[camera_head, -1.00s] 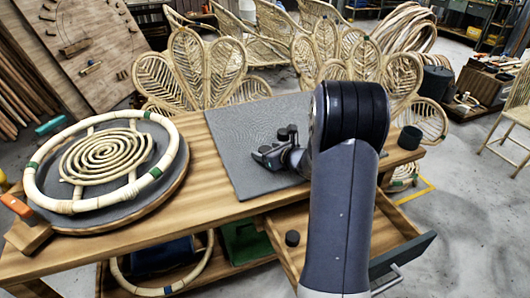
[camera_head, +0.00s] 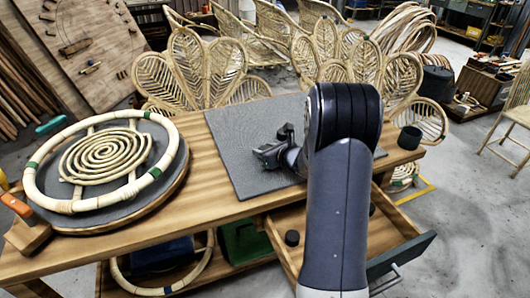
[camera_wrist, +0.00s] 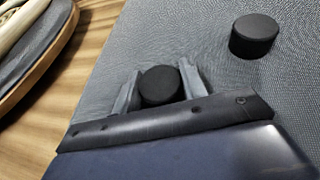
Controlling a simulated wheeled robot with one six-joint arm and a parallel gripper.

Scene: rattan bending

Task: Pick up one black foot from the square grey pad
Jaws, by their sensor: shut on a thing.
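The square grey pad (camera_head: 235,128) lies on the wooden bench, with my gripper (camera_head: 272,150) low over its right part. In the wrist view my gripper (camera_wrist: 157,88) is shut on a black foot (camera_wrist: 161,86), a short round cylinder between its two grey fingers. I cannot tell whether this foot still touches the pad. A second black foot (camera_wrist: 254,36) stands upright on the pad, apart from the gripper, to the upper right in the wrist view. My arm hides part of the pad's right side in the head view.
A round turntable with a rattan ring and spiral (camera_head: 105,157) fills the bench's left side. An orange-handled tool (camera_head: 15,205) lies at the left corner. A dark cup (camera_head: 410,137) stands at the right. An open drawer (camera_head: 283,248) below holds a small black cylinder (camera_head: 292,238).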

